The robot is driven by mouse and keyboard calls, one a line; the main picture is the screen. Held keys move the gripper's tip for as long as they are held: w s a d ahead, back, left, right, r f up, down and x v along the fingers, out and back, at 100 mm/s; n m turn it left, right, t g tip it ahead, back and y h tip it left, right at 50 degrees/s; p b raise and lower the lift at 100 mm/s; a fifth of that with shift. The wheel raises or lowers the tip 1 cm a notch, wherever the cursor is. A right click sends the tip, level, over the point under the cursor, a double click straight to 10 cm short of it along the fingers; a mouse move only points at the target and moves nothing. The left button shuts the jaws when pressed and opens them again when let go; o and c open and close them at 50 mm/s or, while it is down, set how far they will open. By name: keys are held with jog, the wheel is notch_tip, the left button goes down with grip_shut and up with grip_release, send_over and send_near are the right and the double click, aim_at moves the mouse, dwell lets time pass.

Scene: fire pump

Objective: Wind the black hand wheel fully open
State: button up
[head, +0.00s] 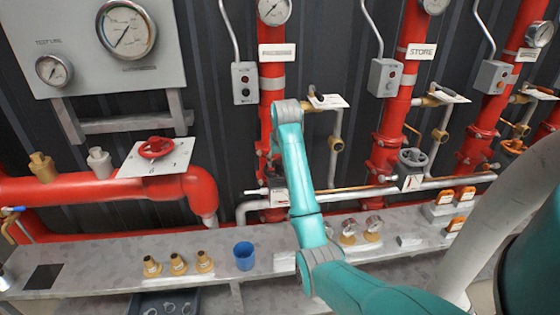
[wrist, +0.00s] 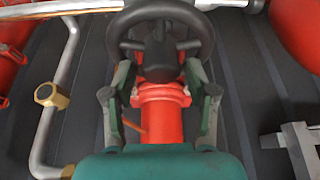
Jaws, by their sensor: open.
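The black hand wheel (wrist: 160,14) fills the upper middle of the wrist view, with its dark hub and spokes in plain sight. It sits in front of a red pipe (wrist: 162,122). My gripper (wrist: 158,78) is open, with one finger at each side of the wheel's near part. The fingertips overlap the lower rim and spokes in the picture; I cannot tell whether they touch. In the head view my arm covers the gripper and most of this wheel's place on the red riser (head: 271,90).
A red hand wheel (head: 156,148) stands at the left over a red pipe (head: 95,188). A brass fitting (wrist: 51,95) and grey pipe are left of my gripper in the wrist view. A bench (head: 110,272) below carries brass fittings and a blue cup (head: 244,256).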

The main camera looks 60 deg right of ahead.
jog(key=m, duration=0.1)
jog(key=m+g, duration=0.1)
jog(key=m, duration=0.1)
jog(key=shift+w+a+m+h, duration=0.1)
jog(key=shift+w+m+h, duration=0.1)
jog(key=shift+m+h, duration=0.15)
jog(key=m+g, duration=0.1)
jog(key=m, duration=0.2)
jog(key=shift+m+g+h, duration=0.3)
jog(key=shift+m+h, duration=0.05)
grip_shut()
jog(key=n, duration=0.2)
jog(key=n+t, duration=0.1)
jog(key=n, duration=0.1)
jog(key=shift+s+t, duration=0.2)
jog(key=shift+t, duration=0.1)
jog(key=n+t+y, duration=0.1)
jog(key=n, duration=0.2)
jog(key=shift+n, duration=0.6)
